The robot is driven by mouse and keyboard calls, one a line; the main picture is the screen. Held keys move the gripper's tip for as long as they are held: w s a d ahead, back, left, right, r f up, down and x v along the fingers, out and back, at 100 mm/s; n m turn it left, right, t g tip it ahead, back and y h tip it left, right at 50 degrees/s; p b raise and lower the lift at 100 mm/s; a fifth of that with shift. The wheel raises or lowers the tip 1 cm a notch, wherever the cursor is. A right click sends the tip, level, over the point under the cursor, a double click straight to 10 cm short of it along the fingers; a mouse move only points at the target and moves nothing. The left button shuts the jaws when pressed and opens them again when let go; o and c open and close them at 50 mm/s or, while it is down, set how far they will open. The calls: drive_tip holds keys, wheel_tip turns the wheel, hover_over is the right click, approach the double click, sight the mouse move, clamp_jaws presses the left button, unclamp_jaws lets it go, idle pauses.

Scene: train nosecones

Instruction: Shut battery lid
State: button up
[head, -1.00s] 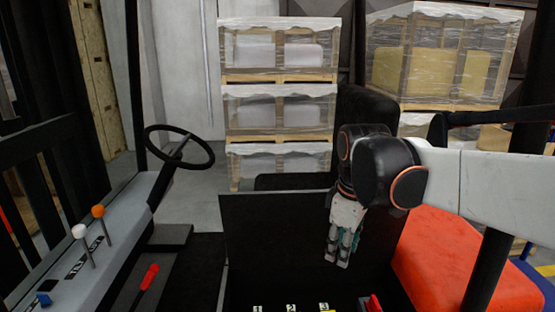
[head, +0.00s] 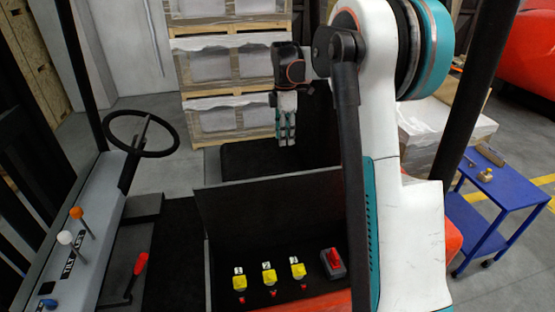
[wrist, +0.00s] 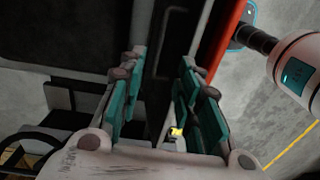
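The battery lid (head: 265,215) is a black panel standing open and upright behind the battery compartment in the head view. In the open compartment sit several yellow connectors (head: 269,276) and a red switch (head: 334,258) on a grey base. My gripper (head: 286,143) points down above the lid's top edge and appears to be on its far side. In the wrist view my gripper (wrist: 163,60) has its teal-padded fingers apart with nothing held. A dark panel or edge shows between and beyond the fingers; contact with the lid cannot be told.
A steering wheel (head: 142,134) and levers (head: 72,228) stand at the left. Wrapped pallets (head: 226,70) are stacked behind. A blue cart (head: 497,193) stands at the right.

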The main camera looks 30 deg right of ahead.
drive_tip(key=f, duration=0.4)
drive_tip(key=f+p, duration=0.1)
drive_tip(key=f, duration=0.8)
drive_tip(key=shift+s+a+f, duration=0.1)
drive_tip(key=shift+s+f, duration=0.25)
clamp_jaws()
